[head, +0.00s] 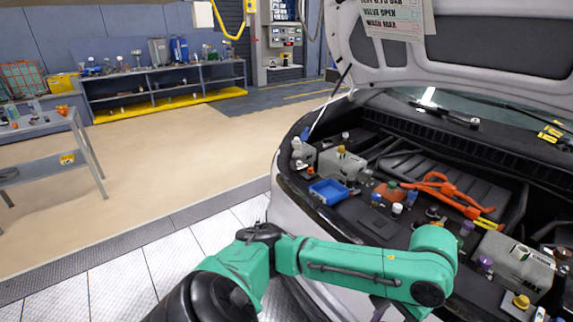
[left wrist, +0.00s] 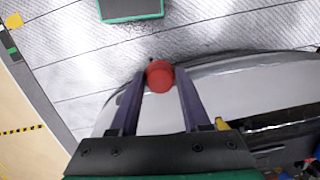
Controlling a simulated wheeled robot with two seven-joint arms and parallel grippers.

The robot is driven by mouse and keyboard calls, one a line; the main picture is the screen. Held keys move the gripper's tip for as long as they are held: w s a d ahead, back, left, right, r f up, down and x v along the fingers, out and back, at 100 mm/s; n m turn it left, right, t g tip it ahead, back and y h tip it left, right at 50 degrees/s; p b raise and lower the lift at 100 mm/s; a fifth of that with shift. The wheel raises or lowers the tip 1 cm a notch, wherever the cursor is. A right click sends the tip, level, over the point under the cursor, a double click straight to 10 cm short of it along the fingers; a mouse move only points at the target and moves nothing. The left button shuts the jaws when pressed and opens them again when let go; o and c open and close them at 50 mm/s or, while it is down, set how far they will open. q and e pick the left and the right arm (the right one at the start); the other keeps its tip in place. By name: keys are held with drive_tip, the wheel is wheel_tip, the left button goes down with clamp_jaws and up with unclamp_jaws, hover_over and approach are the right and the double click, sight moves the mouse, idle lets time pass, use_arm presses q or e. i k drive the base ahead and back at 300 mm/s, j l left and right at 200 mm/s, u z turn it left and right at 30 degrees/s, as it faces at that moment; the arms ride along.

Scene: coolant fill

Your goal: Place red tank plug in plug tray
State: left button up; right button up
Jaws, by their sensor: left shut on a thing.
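The red tank plug (left wrist: 160,76) is held between the fingertips of my left gripper (left wrist: 158,80) in the left wrist view. Below it show the car's pale front edge and the tiled floor. A small open blue tray (head: 328,191), which looks like the plug tray, sits at the left front of the engine bay in the head view. It looks empty. My green left arm reaches across in front of the bay. Its gripper fingers and the plug cannot be made out in the head view. My right gripper is in neither view.
Grey tanks (head: 342,164) with caps stand behind the tray. A red-orange tool or hose (head: 445,192) lies in the middle of the bay. A larger grey tank (head: 512,265) is at right. The raised hood (head: 490,45) hangs above. Small caps crowd the space right of the tray.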

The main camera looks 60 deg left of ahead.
sight(324, 198)
drive_tip(key=i+j+u, duration=0.15)
drive_tip(key=j, duration=0.3)
drive_tip(key=i+j+u, duration=0.2)
drive_tip(key=j, duration=0.2)
drive_tip(key=i+j+u, duration=0.15)
drive_tip(key=j, duration=0.2)
drive_tip(key=i, duration=0.3)
